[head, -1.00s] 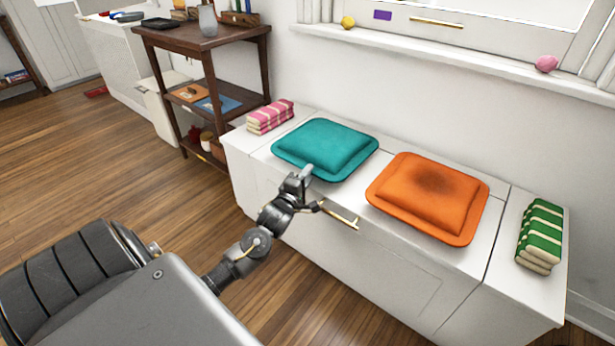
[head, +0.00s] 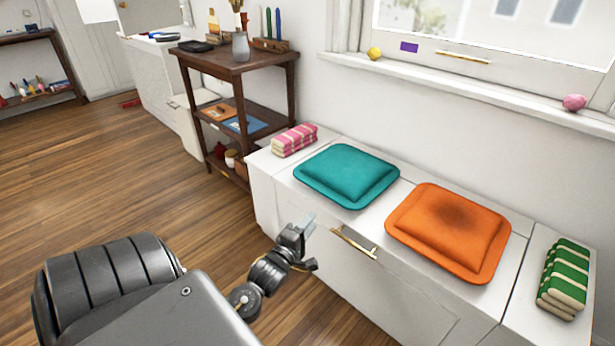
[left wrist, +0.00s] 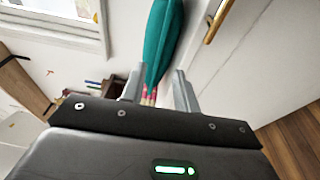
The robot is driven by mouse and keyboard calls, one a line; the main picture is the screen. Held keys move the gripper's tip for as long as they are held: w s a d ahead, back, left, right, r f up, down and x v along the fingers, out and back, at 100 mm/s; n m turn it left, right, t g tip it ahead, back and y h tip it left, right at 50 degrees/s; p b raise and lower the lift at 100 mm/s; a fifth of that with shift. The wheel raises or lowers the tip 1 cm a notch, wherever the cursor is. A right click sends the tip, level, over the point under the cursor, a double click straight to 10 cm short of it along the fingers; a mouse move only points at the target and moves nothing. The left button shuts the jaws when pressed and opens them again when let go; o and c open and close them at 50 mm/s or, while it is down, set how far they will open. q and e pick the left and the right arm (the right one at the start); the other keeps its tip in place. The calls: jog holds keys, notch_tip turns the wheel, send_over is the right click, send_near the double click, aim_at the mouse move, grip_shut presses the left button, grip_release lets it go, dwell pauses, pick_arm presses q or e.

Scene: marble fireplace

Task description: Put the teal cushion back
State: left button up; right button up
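The teal cushion (head: 347,174) lies flat on the white window bench (head: 291,183), between the pink striped stack and the orange cushion. It also shows edge-on in the left wrist view (left wrist: 160,42), beyond the fingers. My left gripper (head: 306,226) is in front of the bench, below and apart from the teal cushion's front edge. Its two fingers stand apart in the left wrist view (left wrist: 158,88), with nothing held between them. My right gripper is in neither view.
The orange cushion (head: 448,230) lies right of the teal one. Pink (head: 295,140) and green (head: 565,277) striped stacks lie at the bench ends. A brass handle (head: 354,242) sticks out from the bench front. A dark wooden shelf (head: 237,64) stands left; the floor (head: 120,190) is open.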

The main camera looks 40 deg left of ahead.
pick_arm(q)
jog(key=shift+s+d, duration=0.1)
jog(key=shift+s, duration=0.35)
jog(key=s+d+r+m+t+h, duration=0.2)
jog(key=d+r+m+h, duration=0.2)
jog(key=d+r+m, duration=0.4)
jog(key=s+d+r+m+t+h, duration=0.25)
jog(key=d+m+h, duration=0.2)
jog(key=d, duration=0.55)
jog(key=s+d+r+m+t+h, duration=0.3)
jog(key=s+d+r+m+h, duration=0.4)
jog(key=r+m, duration=0.6)
jog(key=s+d+r, duration=0.1)
jog(key=s+d, duration=0.1)
jog(key=d, duration=0.1)
jog(key=shift+s, duration=0.4)
jog(key=shift+h, duration=0.25)
